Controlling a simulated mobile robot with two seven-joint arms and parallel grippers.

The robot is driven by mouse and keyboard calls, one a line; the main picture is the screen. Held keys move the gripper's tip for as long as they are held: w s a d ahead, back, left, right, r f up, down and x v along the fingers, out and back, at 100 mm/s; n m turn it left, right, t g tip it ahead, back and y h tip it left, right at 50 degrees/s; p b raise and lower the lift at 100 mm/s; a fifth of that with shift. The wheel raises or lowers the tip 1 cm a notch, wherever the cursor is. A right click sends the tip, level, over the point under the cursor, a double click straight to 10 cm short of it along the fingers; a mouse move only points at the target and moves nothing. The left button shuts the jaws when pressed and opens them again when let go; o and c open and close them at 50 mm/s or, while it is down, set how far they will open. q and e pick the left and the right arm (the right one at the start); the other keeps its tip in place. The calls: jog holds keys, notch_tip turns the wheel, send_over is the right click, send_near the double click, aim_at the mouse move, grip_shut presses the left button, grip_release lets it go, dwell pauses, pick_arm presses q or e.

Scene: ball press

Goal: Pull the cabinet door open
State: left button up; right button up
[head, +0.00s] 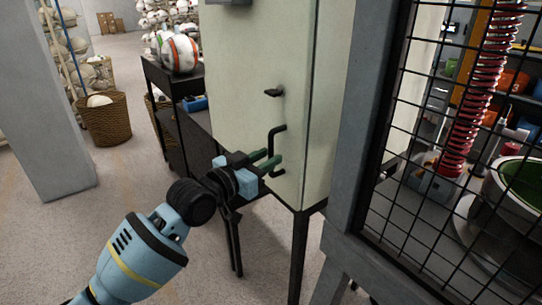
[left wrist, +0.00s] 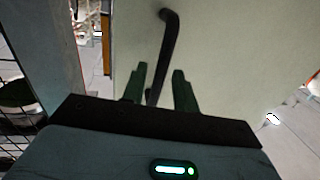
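The tall cream cabinet (head: 325,100) stands on dark legs in the middle of the head view. Its door (head: 235,85) looks flush with the cabinet body. A black bent bar handle (head: 272,141) is on the door near its right edge, and it also shows in the left wrist view (left wrist: 169,45). My left gripper (head: 268,162) is at the lower part of the handle. In the left wrist view its two green fingers (left wrist: 158,88) are apart, with the handle between them and gaps beside it. My right gripper is not in view.
A small black latch (head: 273,92) sits above the handle. A dark rack (head: 175,85) with balls stands left of the cabinet. A black wire mesh panel (head: 440,150) in a grey frame is close on the right.

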pick_arm(q)
jog(key=shift+x, duration=0.95)
jog(key=shift+c, duration=0.2)
grip_shut()
